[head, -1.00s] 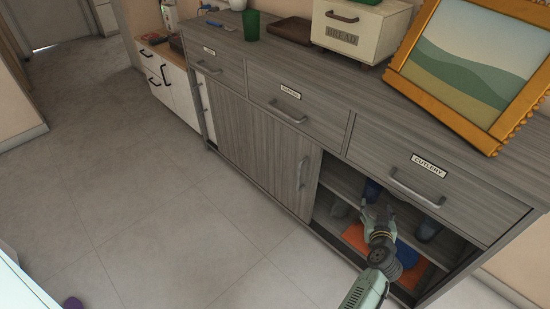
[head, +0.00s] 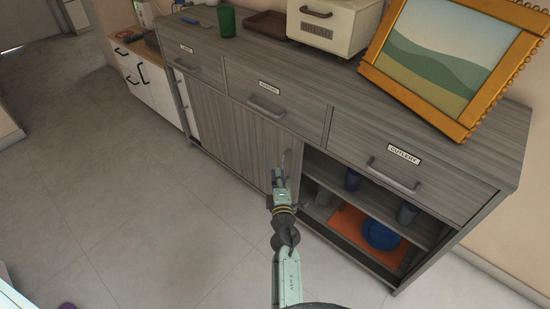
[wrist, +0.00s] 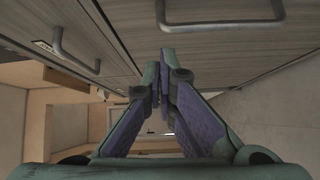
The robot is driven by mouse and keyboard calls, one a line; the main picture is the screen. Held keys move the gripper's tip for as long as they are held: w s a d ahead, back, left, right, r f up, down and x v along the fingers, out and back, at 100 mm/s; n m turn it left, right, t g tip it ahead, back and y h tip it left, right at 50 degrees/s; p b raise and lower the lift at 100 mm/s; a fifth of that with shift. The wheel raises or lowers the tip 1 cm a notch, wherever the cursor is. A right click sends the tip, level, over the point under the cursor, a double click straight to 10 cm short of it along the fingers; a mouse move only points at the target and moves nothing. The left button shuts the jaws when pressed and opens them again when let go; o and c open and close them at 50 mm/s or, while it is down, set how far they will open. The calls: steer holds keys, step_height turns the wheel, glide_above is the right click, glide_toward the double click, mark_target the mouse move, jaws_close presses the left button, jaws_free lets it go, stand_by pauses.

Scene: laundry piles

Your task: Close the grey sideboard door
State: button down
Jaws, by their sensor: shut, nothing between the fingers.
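The grey sideboard (head: 335,125) stands along the wall with drawers above and a wood-grain door (head: 225,130) below. The door covers the left and middle of the lower part; the right compartment (head: 345,215) is open. The door's upright handle (head: 285,165) is near its right edge, partly hidden behind my gripper (head: 278,174). My gripper is shut and empty, its tips close to the handle; contact cannot be told. In the wrist view the fingers (wrist: 163,75) are together, with a handle (wrist: 220,14) just beyond them along the grey front.
In the open compartment are blue cups (head: 352,180), a blue round dish (head: 381,236) and an orange item (head: 350,222). A bread box (head: 330,30), green cup (head: 227,20) and framed picture (head: 440,50) stand on top.

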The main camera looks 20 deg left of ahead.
steer(key=w+a+n+y+b, duration=0.1)
steer(key=w+a+n+b, duration=0.1)
steer(key=w+a, duration=0.55)
steer(key=d+p, duration=0.1)
steer(key=d, duration=0.1)
steer(key=s+d, duration=0.1)
steer(key=shift+d+f+g+p, duration=0.15)
steer(key=shift+d+g+p, duration=0.15)
steer(key=shift+d+p, duration=0.05)
steer(key=shift+d, duration=0.1)
